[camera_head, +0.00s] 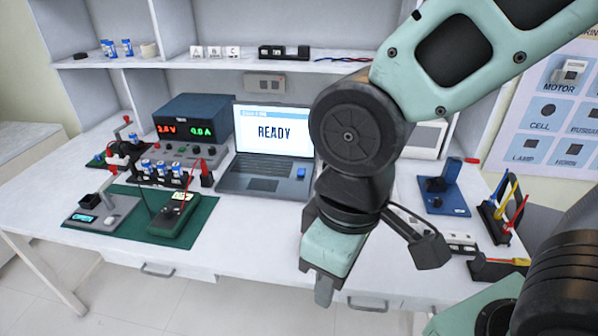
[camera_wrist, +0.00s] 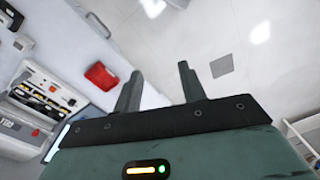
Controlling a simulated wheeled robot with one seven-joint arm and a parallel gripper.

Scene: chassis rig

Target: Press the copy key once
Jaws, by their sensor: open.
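A laptop (camera_head: 265,183) stands open on the bench in the head view, its screen (camera_head: 271,132) reading READY. A small blue key or block (camera_head: 300,173) sits at the right of its keyboard; I cannot read any lettering on it. No key marked copy is legible. My gripper (camera_head: 324,290) hangs in front of the bench's front edge, to the right of and nearer than the laptop, pointing down. In the wrist view my gripper (camera_wrist: 158,84) shows two separated fingers, open with nothing between them. The laptop's right edge is partly hidden by my arm.
A green mat (camera_head: 120,236) with a green meter (camera_head: 174,218) lies left of the laptop, near a power supply (camera_head: 195,122). A blue device (camera_head: 443,196) and a rack of coloured leads (camera_head: 497,218) stand right. A red object (camera_wrist: 101,76) shows in the wrist view.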

